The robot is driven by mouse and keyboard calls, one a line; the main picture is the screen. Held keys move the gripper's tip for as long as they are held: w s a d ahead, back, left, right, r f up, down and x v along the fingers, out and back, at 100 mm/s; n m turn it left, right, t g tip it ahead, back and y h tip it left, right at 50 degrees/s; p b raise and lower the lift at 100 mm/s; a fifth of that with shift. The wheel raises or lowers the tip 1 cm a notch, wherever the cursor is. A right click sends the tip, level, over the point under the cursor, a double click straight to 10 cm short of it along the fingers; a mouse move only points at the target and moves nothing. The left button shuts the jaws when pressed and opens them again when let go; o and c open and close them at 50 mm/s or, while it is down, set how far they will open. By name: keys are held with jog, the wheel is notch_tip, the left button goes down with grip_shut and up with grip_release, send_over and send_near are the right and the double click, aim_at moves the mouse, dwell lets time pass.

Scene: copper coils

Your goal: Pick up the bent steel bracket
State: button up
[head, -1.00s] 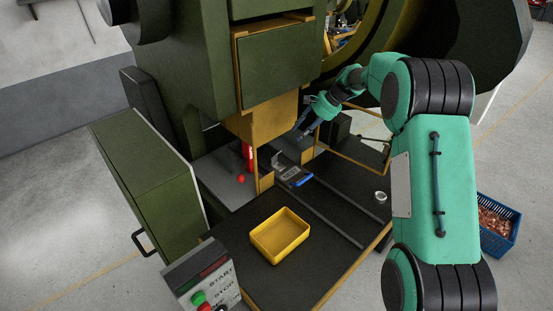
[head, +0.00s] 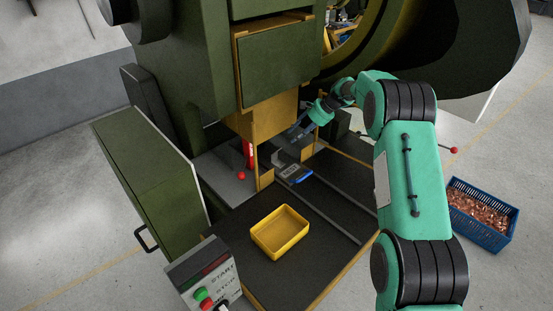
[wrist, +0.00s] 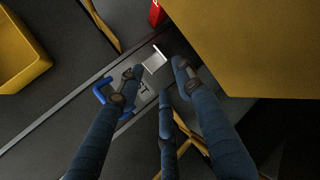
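The bent steel bracket (wrist: 155,60) shows in the wrist view as a small bright silver angled piece, just beyond my fingertips. It lies at the edge of a grey block with a blue handle (wrist: 102,92). My gripper (wrist: 158,76) has its dark blue fingers spread, with the bracket ahead of the gap between them and nothing held. In the head view my gripper (head: 296,133) reaches under the press ram, above the grey and blue fixture (head: 294,173).
The yellow press guard (wrist: 245,45) is close on the right in the wrist view. A red cylinder (head: 248,154) stands beside the press opening. A yellow tray (head: 280,232) sits on the dark bed. A blue crate of copper pieces (head: 481,215) is on the floor at right.

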jog(key=p, duration=0.1)
send_near(272, 157)
jog(key=shift+d+r, duration=0.15)
jog(key=shift+r, duration=0.25)
jog(key=shift+f, duration=0.15)
jog(key=shift+p+x, duration=0.75)
jog(key=shift+x, duration=1.75)
jog(key=shift+c, duration=0.2)
grip_shut()
